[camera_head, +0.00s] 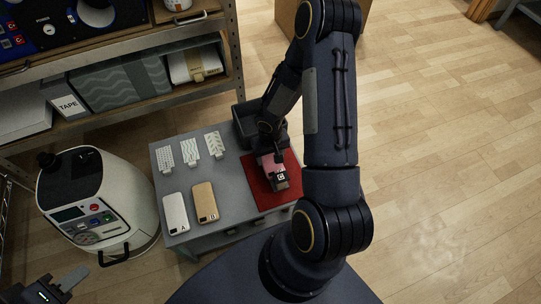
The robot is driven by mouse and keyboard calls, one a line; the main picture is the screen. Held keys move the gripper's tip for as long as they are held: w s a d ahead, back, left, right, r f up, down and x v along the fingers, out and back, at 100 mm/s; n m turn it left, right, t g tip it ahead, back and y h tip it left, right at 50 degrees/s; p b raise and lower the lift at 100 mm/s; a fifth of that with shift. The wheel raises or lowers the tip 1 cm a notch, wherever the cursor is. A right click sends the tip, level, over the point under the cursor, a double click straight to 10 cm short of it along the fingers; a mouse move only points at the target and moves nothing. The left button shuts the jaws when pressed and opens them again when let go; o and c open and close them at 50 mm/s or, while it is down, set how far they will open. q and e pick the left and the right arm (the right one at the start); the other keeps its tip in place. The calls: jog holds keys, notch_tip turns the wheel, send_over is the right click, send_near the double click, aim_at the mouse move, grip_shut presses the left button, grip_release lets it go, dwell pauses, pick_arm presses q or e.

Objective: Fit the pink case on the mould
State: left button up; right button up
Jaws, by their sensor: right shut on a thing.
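The pink case (266,162) is on or just above the red mat (288,196) on the grey table. A dark part with a "C" label shows at its near end; I cannot tell whether it belongs to the case or the gripper. My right gripper (277,160) reaches down from above and is shut on the pink case, hiding part of it. No mould can be made out clearly; it may be hidden under the case and gripper. My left gripper (62,284) is at the bottom left corner, away from the table, its finger gap unclear.
A white case marked A (175,213) and a tan case marked B (205,202) lie left of the mat. Several patterned pale pieces (190,152) lie behind them. A dark bin (243,128) stands at the back. The white machine (97,205) and shelf (110,128) are left.

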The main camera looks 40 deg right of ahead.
aim_at(270, 159)
jog(key=shift+f+b, duration=0.6)
jog(key=o, duration=0.7)
jog(key=shift+r, duration=0.15)
notch_tip(270, 159, up, 11)
jog(key=p, duration=0.8)
dwell(0.6)
